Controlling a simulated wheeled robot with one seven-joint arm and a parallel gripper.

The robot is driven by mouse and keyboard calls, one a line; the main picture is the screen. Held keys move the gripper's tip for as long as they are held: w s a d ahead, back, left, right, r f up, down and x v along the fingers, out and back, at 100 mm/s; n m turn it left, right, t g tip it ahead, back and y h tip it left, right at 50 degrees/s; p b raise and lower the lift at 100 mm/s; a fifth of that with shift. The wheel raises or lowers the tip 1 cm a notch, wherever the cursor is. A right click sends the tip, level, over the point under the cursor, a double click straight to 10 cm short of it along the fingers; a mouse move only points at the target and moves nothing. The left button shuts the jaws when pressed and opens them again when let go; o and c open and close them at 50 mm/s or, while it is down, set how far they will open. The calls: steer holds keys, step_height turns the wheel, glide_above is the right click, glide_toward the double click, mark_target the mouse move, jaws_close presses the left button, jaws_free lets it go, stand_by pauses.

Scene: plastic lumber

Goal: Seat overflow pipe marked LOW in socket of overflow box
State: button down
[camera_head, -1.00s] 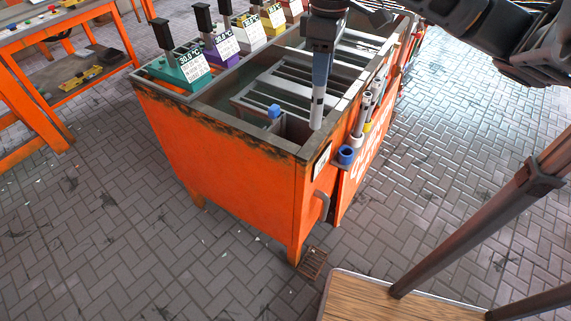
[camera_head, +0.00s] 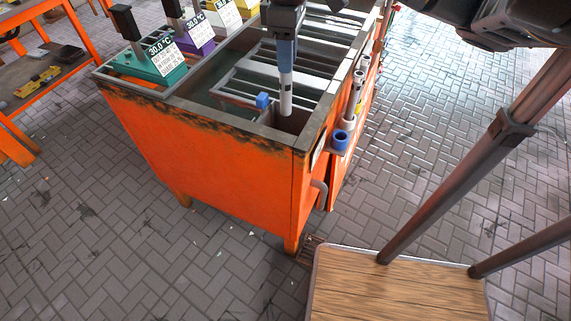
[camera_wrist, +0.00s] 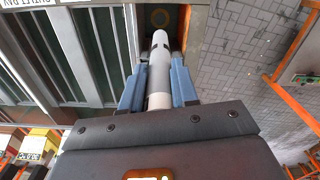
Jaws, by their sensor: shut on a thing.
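My gripper (camera_head: 286,66) is shut on a light grey pipe (camera_head: 286,96), which hangs nearly upright below the fingers with dark bands near its lower end. No LOW lettering is legible. The lower end appears over the overflow box (camera_head: 290,124) in the near right corner of the orange tank; exact height is unclear. In the wrist view, the pipe (camera_wrist: 160,60) runs between the blue-grey fingers toward the box interior. A round ring (camera_wrist: 160,18), seemingly the socket, shows just beyond the pipe's tip, apart from it in the picture.
The tank rim (camera_head: 215,121) surrounds the box. A blue-topped piece (camera_head: 263,101) stands left of the pipe. Spare pipes (camera_head: 356,92) and a blue cup (camera_head: 341,140) sit along the tank's right side. A wooden-topped platform (camera_head: 400,288) is at the bottom right.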

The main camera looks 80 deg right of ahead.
mark_target(287, 92)
step_height(287, 92, down, 9)
steer(key=b, duration=0.5)
steer(key=shift+f, duration=0.2)
step_height(287, 92, down, 10)
steer(key=shift+f+b, duration=0.15)
steer(key=shift+b, duration=0.2)
steer(key=c, duration=0.9)
jaws_free()
steer(key=shift+o, duration=0.2)
